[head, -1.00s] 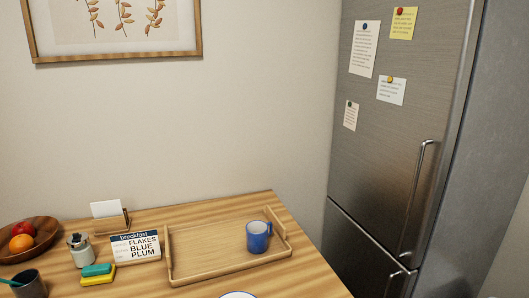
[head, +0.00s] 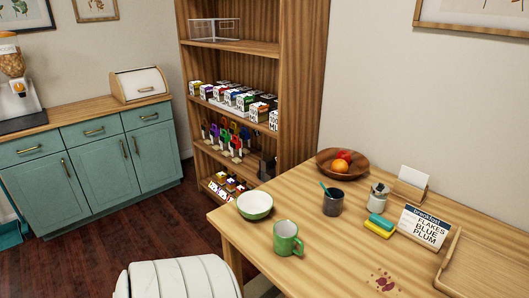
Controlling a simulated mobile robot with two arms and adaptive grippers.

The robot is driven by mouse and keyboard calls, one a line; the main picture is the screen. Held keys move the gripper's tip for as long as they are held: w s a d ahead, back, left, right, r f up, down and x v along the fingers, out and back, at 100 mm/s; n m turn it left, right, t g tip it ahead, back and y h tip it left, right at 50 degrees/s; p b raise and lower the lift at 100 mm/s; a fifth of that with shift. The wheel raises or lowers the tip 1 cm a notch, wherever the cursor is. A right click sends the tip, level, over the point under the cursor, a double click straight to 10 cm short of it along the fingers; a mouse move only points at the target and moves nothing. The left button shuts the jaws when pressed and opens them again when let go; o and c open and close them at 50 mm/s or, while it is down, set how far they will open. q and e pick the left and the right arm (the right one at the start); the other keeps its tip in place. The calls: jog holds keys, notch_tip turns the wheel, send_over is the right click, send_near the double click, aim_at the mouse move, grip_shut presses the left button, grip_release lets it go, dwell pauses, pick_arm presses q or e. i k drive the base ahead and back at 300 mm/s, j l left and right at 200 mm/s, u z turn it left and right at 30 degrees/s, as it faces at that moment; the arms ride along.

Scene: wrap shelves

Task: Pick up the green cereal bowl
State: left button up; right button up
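The green cereal bowl (head: 255,205) sits upright on the wooden table (head: 330,260) near its left corner in the head view. It is green outside with a pale inside and looks empty. A green mug (head: 287,239) stands just in front of it to the right, apart from it. Neither of my grippers shows in the view.
A dark cup (head: 332,202), a fruit bowl (head: 341,164), a jar (head: 378,196), sponges (head: 379,226), a breakfast sign (head: 424,227) and a wooden tray (head: 480,265) stand on the table. A reddish stain (head: 383,281) lies near the front. A shelf (head: 250,62) stands behind.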

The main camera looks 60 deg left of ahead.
aim_at(253, 205)
jog(key=u, duration=2.1)
jog(key=i+j+z, duration=0.1)
jog(key=j, duration=0.25)
jog(key=i+j+z, duration=0.1)
jog(key=i+j, duration=0.15)
jog(key=j, duration=0.15)
